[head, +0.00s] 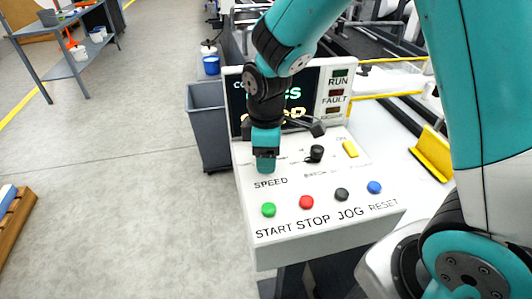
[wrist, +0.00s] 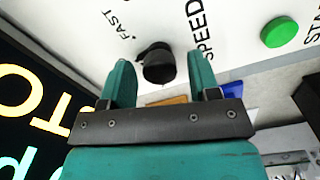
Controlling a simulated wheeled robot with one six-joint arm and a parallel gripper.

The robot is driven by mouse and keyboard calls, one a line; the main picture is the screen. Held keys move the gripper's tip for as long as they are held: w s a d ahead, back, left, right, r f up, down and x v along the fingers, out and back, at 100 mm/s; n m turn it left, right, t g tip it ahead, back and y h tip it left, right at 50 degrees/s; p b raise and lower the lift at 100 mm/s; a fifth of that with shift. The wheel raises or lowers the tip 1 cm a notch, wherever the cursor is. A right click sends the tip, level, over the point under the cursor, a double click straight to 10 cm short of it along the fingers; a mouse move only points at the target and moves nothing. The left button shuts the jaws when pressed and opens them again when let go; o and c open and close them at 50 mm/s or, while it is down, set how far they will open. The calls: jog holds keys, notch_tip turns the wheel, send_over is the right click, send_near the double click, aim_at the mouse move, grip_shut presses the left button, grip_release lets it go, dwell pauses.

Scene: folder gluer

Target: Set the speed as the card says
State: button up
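The control panel (head: 330,225) has a sloped white face. The black speed knob (wrist: 157,62) shows in the wrist view, near the words FAST and SPEED. In the head view my gripper hides this knob, above the SPEED label (head: 270,183). My gripper (head: 265,163) points down at the panel's left part. In the wrist view its two teal fingers are apart, with the knob between or just beyond their tips; I cannot tell whether they touch it. The knob's setting is not clear. I cannot make out a speed card.
Green (head: 268,209), red (head: 306,202), black (head: 342,194) and blue (head: 374,187) buttons line the panel's front. A second black knob (head: 316,152) and a yellow piece (head: 350,149) sit to the right. A screen (head: 240,100), partly hidden by my arm, stands behind. A grey bin (head: 208,130) stands left.

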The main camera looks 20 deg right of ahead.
jog(key=c, duration=0.8)
jog(key=shift+o, duration=0.2)
jog(key=shift+m, duration=0.4)
jog(key=m+p, duration=0.1)
jog(key=m, duration=0.4)
jog(key=shift+r, duration=0.1)
jog(key=m+p, duration=0.1)
jog(key=m, duration=0.5)
jog(key=shift+w, duration=0.1)
jog(key=o, duration=0.9)
